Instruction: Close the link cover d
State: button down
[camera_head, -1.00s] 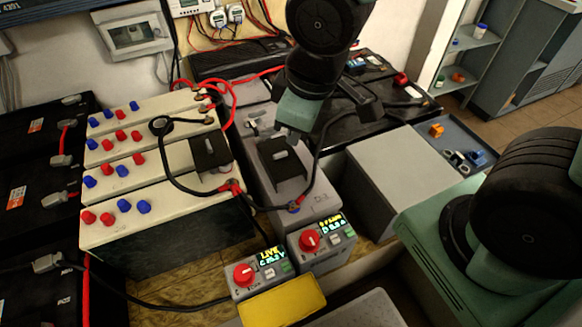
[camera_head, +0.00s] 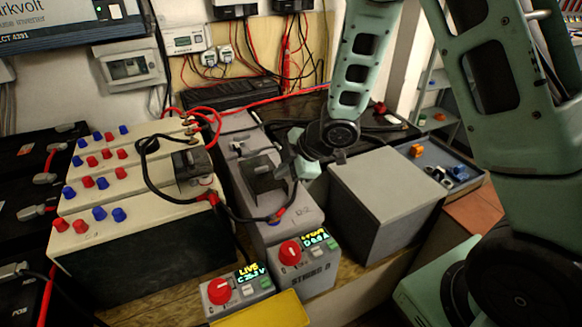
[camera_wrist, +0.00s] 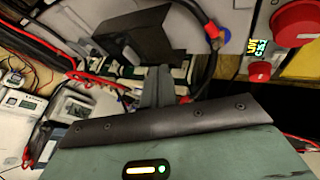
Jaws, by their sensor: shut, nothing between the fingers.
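The dark link cover (camera_head: 265,184) with a small grey handle sits on the grey battery (camera_head: 296,214) marked D-2. I cannot tell for sure how far it is hinged open. A black cover panel (camera_wrist: 148,38) fills the upper middle of the wrist view, just beyond my fingers. My gripper (camera_head: 285,171) is shut and empty, right beside the cover's right edge in the head view. Its fingers also show in the wrist view (camera_wrist: 157,87). I cannot tell whether they touch the cover.
A similar dark cover (camera_head: 192,170) sits on the cream batteries (camera_head: 120,190) to the left. Black and red cables loop around both. Two control boxes with red knobs, LIVE (camera_head: 236,292) and another (camera_head: 304,262), stand in front. A grey box (camera_head: 385,190) stands right of the battery.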

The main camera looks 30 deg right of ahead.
aim_at(261, 175)
jog(key=x, duration=0.4)
jog(key=shift+s, duration=0.1)
jog(key=w, duration=0.2)
jog(key=shift+w+r+p, duration=0.25)
jog(key=shift+w+p, duration=0.05)
jog(key=shift+w+f, duration=0.1)
jog(key=shift+w, duration=0.65)
